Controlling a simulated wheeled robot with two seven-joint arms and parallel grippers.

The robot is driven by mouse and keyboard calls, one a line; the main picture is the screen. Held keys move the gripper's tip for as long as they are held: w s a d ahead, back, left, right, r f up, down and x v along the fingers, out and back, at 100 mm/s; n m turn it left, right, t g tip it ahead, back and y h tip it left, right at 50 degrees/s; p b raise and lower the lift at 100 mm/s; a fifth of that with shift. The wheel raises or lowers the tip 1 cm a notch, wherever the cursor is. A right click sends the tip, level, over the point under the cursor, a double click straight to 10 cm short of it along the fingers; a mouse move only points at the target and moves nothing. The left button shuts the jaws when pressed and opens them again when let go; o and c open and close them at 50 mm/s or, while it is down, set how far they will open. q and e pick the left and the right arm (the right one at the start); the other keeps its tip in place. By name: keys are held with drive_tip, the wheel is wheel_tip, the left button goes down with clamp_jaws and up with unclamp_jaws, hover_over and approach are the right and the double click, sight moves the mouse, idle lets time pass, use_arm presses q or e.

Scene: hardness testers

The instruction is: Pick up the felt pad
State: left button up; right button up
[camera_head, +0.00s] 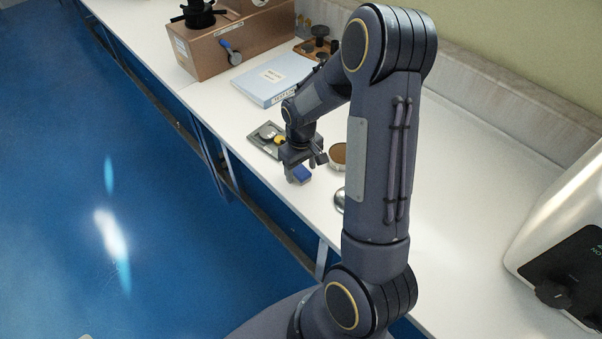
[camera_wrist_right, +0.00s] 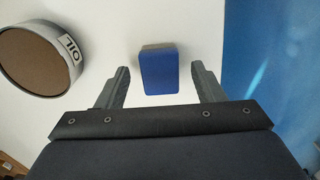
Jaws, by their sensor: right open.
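The felt pad appears to be the small blue block (camera_head: 300,174) with a greyish side, lying on the white bench near its front edge. In the right wrist view the block (camera_wrist_right: 159,72) lies ahead of the fingertips, roughly centred between them. My right gripper (camera_head: 304,164) is open and empty, just above and behind the block in the head view. Its two fingers (camera_wrist_right: 160,82) stand apart on either side of the block's near end, with a gap on both sides. I cannot tell the exact height over the bench. My left gripper is not in view.
A round brown-topped tin marked OIL (camera_wrist_right: 40,62) stands left of the block; it also shows in the head view (camera_head: 338,153). A silver round object (camera_head: 340,200) lies near my arm. A grey tray (camera_head: 263,138), blue binder (camera_head: 272,78) and brown box (camera_head: 235,45) stand farther back.

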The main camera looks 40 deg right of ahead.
sight(300, 170)
drive_tip(key=c, duration=1.1)
drive_tip(key=shift+r, duration=0.45)
wheel_tip(300, 170, up, 3)
drive_tip(key=shift+w+a+f+b, duration=0.1)
drive_tip(key=shift+w+b, duration=0.05)
drive_tip(key=shift+b, duration=0.15)
drive_tip(key=w+a+r, duration=0.1)
drive_tip(key=a+r, duration=0.2)
drive_tip(key=a, duration=0.1)
drive_tip(key=w+a+r, duration=0.1)
drive_tip(key=a+r, duration=0.2)
drive_tip(key=a, duration=0.2)
drive_tip(key=w+a+r+b, duration=0.1)
drive_tip(key=a+r, duration=0.2)
drive_tip(key=a, duration=0.1)
drive_tip(key=shift+a+r, duration=0.2)
drive_tip(key=shift+a, duration=0.05)
